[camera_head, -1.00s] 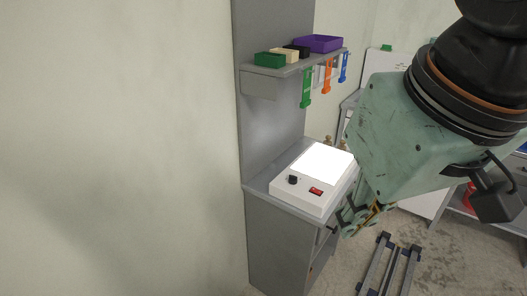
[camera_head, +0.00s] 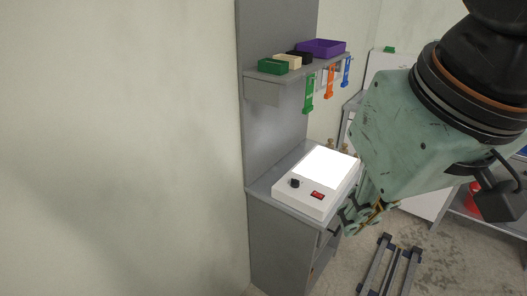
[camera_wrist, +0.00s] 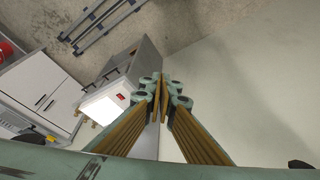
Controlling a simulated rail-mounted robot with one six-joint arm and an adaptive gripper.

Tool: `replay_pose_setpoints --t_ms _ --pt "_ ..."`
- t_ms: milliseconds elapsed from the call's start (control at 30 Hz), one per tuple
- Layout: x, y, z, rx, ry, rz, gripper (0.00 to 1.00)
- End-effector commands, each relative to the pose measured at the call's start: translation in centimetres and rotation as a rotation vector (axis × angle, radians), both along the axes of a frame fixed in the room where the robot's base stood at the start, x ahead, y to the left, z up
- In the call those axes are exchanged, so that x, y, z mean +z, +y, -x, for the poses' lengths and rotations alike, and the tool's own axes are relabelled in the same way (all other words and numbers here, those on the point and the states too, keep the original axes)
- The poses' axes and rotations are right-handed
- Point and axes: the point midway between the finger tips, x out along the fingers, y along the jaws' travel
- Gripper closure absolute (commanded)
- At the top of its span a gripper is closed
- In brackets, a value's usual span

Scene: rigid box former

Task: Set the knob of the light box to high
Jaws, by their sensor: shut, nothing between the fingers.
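The light box (camera_head: 302,203) is a white box with a bright lit top panel, on a grey cabinet top. Its black knob (camera_head: 295,183) is at the near left of the front strip, beside a red switch (camera_head: 317,195). The knob's setting is too small to read. My gripper (camera_head: 345,226) is to the right of the light box in the head view, apart from the knob, partly hidden by my arm. In the wrist view my gripper (camera_wrist: 161,84) has its fingers together and empty, with the light box (camera_wrist: 108,101) to the left. The knob is hidden there.
A grey shelf (camera_head: 262,76) above the cabinet holds green, cream, black and purple bins (camera_head: 322,47). Green, orange and blue tags (camera_head: 329,82) hang below it. Rails (camera_head: 389,266) lie on the floor at right. A plain wall fills the left.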

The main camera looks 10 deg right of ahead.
Motion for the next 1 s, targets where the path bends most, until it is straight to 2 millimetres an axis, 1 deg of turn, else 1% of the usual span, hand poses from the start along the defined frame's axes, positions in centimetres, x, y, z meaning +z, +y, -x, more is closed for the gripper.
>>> replay_pose_setpoints --t_ms 33,200,333,600,633,867,1000 --pt "0.9 0.0 0.0 0.000 0.000 0.000 1.00" --pt "1.9 0.0 0.0 0.000 0.000 0.000 1.00" --pt "2.2 0.0 0.0 0.000 0.000 0.000 1.00" --pt "2.1 0.0 0.0 0.000 0.000 0.000 1.00" --pt "2.1 0.0 0.0 0.000 0.000 0.000 0.99" --pt "2.1 0.0 0.0 0.000 0.000 0.000 0.78" --pt "2.2 0.0 0.0 0.000 0.000 0.000 0.77"
